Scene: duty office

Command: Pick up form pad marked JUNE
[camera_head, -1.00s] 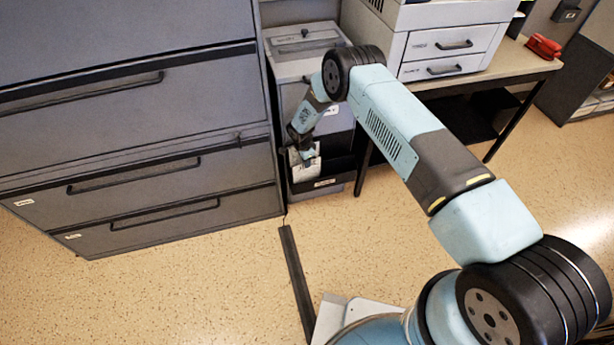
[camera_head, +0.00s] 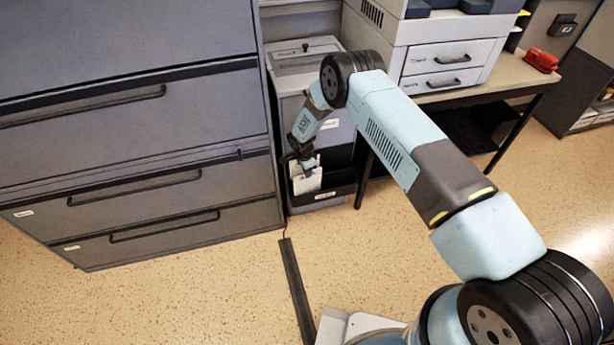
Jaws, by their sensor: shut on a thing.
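A white form pad (camera_head: 307,183) shows at the end of my arm, at the front of the grey cabinet between the file drawers and the table. Its marking is too small to read. My gripper (camera_head: 307,170) is shut on the pad's upper part and points downward. The pad hangs roughly upright in front of, or in, a dark open holder (camera_head: 338,186) low on the cabinet's front. I cannot tell whether the pad touches the holder. The gripper fingers are small and partly hidden by the wrist.
A large grey file cabinet (camera_head: 140,180) stands close on the left. A grey shredder-like cabinet (camera_head: 305,62) stands behind my gripper. A printer (camera_head: 440,60) and a red stapler-like object (camera_head: 541,61) are on the table at right. A dark floor strip (camera_head: 294,285) crosses open speckled floor.

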